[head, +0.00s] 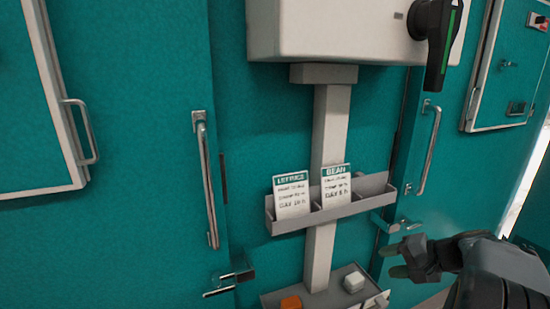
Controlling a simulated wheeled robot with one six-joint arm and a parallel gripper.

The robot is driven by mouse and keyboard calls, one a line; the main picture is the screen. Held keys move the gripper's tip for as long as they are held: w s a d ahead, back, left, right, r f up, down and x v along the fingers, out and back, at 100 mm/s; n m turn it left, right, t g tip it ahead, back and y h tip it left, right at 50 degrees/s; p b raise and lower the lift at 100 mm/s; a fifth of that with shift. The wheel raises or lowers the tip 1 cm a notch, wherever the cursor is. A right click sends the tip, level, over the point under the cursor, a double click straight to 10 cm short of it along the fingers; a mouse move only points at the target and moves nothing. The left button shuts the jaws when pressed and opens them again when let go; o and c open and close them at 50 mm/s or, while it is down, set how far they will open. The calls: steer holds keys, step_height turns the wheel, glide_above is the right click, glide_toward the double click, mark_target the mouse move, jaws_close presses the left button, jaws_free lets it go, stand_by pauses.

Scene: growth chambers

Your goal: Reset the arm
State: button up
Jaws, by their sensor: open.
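My gripper (393,260) is at the lower right of the head view, with my dark arm coming in from the bottom right corner. Its jaws are open, point left and hold nothing visible. It is to the right of and below the grey card rack (345,211), apart from it in the picture. The rack is on a pale upright post (330,130) and holds a lettuce card (291,195) and a bean card (336,186).
A lower tray (327,290) holds an orange block (291,302) and a white block (354,282). A pale box (330,28) with a black handle (440,45) is above. Teal doors have long handles left (206,180) and right (429,148). Latches (232,279) stick out near the bottom.

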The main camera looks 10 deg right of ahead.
steer(key=s+a+r+n+g+h+p, duration=0.1)
steer(key=s+a+r+n+h+p, duration=0.1)
steer(key=a, duration=0.4)
steer(key=s+a+r+n+g+h+p, duration=0.1)
steer(key=s+a+r+n+h+p, duration=0.2)
steer(key=s+a+r+n+p, duration=0.1)
steer(key=s+a+r+n+g+h+p, duration=0.1)
steer(key=s+a+r+n+h+p, duration=0.1)
steer(key=a+r+p, duration=0.4)
steer(key=s+a+n+p, duration=0.1)
steer(key=a+n+p, duration=0.1)
steer(key=a, duration=0.1)
steer(key=shift+a+r+g, duration=0.15)
steer(key=shift+a+g, duration=0.15)
steer(key=shift+g, duration=0.1)
